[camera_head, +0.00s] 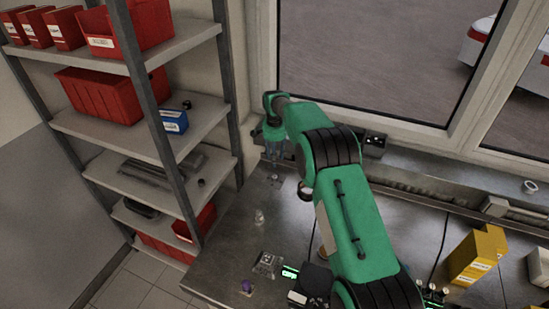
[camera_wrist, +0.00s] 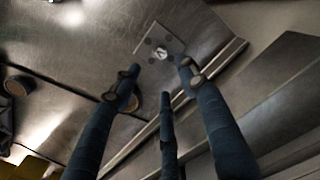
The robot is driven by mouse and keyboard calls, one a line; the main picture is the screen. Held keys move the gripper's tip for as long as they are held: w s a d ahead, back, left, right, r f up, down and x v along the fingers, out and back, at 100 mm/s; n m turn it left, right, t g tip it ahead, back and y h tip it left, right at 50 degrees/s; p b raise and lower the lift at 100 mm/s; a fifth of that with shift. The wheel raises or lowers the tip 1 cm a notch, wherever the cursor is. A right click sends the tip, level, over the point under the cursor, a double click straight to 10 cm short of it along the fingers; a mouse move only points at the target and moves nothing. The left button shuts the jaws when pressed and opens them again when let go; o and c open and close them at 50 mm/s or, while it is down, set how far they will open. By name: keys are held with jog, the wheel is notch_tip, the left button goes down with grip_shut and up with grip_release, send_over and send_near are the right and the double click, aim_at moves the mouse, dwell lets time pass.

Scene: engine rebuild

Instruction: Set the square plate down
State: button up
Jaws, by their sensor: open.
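In the wrist view, a square metal plate (camera_wrist: 172,37) with dark round spots and a shiny round middle lies flat on the steel bench (camera_wrist: 75,40), near a raised metal edge. My gripper (camera_wrist: 158,75) has its dark blue fingers spread and nothing between them. The plate is just beyond the fingertips, apart from them as far as I can tell. In the head view, my gripper (camera_head: 275,152) points down over the back left part of the bench. A small object under it is too small to make out clearly.
A shelf rack (camera_head: 190,62) with red bins stands close on the left. The window wall is behind. A small metal piece (camera_head: 259,217), a square metal part (camera_head: 268,262) and a purple item (camera_head: 247,287) are on the bench. Yellow boxes (camera_head: 475,257) stand at the right.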

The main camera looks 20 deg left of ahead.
dwell(0.5)
jog(key=s+d+r+t, duration=0.1)
jog(key=s+d+r, duration=0.1)
jog(key=d+r, duration=1.15)
jog(key=s+d+r+t, duration=0.1)
jog(key=s+d+r, duration=0.2)
jog(key=d+r, duration=1)
jog(key=s+d+r+n, duration=0.1)
jog(key=s+d+r, duration=0.6)
jog(key=r, duration=0.3)
jog(key=s+d+r+t, duration=0.1)
jog(key=s+d+r, duration=0.2)
jog(key=s+d, duration=0.5)
jog(key=s+d+r+t, duration=0.1)
jog(key=s+d+r, duration=0.2)
jog(key=s+d, duration=0.5)
jog(key=s+d+f, duration=0.2)
jog(key=s, duration=0.6)
jog(key=s+d+f+t, duration=0.1)
jog(key=s+d+f, duration=0.1)
jog(key=s, duration=0.6)
jog(key=s+d+f+n, duration=0.1)
jog(key=s+d+f, duration=0.2)
jog(key=s, duration=0.5)
jog(key=shift+s+d+t, duration=0.15)
jog(key=shift+s+t, duration=0.1)
jog(key=shift+t, duration=0.05)
